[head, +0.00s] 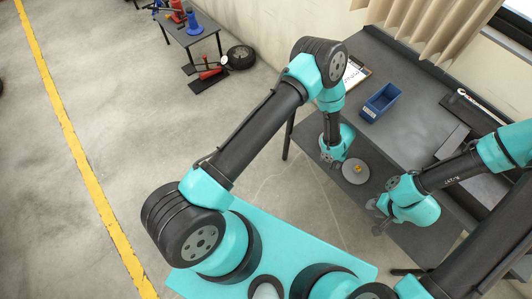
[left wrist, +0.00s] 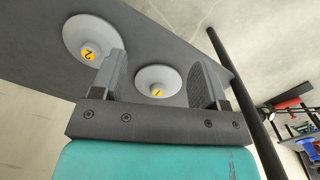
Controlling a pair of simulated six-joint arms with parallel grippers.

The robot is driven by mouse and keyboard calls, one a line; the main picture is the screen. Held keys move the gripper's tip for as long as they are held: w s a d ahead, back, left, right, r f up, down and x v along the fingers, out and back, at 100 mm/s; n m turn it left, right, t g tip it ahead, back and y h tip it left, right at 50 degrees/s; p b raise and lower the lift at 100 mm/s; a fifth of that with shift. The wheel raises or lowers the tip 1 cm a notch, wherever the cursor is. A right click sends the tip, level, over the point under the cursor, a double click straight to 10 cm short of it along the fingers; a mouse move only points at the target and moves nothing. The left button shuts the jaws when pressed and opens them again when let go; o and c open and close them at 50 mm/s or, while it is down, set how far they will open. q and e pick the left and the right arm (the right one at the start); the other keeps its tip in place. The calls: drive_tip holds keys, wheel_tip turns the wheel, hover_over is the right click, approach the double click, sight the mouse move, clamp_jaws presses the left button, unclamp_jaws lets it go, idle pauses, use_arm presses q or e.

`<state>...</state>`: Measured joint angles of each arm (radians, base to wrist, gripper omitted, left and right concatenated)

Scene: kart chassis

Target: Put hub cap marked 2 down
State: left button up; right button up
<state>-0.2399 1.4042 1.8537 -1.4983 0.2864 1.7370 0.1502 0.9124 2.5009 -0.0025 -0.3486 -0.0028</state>
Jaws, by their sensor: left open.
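The hub cap marked 2 (head: 355,171) is a pale grey disc with a yellow label, flat on the dark table in the head view. In the left wrist view, hub cap 2 (left wrist: 85,33) lies at upper left, beyond the left finger. A second hub cap with a yellow label (left wrist: 159,79) shows between the fingers; its mark looks like 1. My left gripper (left wrist: 160,85) is open and empty above the table; its fingers (head: 329,160) are small in the head view. My right gripper (head: 375,216) has its fingers apart, empty, below hub cap 2.
A blue bin (head: 381,101) and a clipboard (head: 354,74) stand farther back on the table (head: 410,125). A black tray with a wrench (head: 470,106) is at the right. A small table with red and blue tools (head: 190,30) and a tyre (head: 240,57) are far off.

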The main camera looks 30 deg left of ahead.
use_arm(q)
drive_tip(key=s+a+r+h, duration=0.1)
drive_tip(key=s+a+r, duration=0.3)
drive_tip(key=s+a, duration=0.2)
drive_tip(key=s+a+r+n+t+h, duration=0.1)
drive_tip(key=s+a+r, duration=0.4)
drive_tip(key=a, duration=0.6)
drive_tip(key=s+a+r+n+h, duration=0.1)
drive_tip(key=s+a+r, duration=0.4)
drive_tip(key=a, duration=0.3)
drive_tip(key=shift+s+a+r, duration=0.15)
drive_tip(key=shift+s+a, duration=0.1)
drive_tip(key=shift+s, duration=0.6)
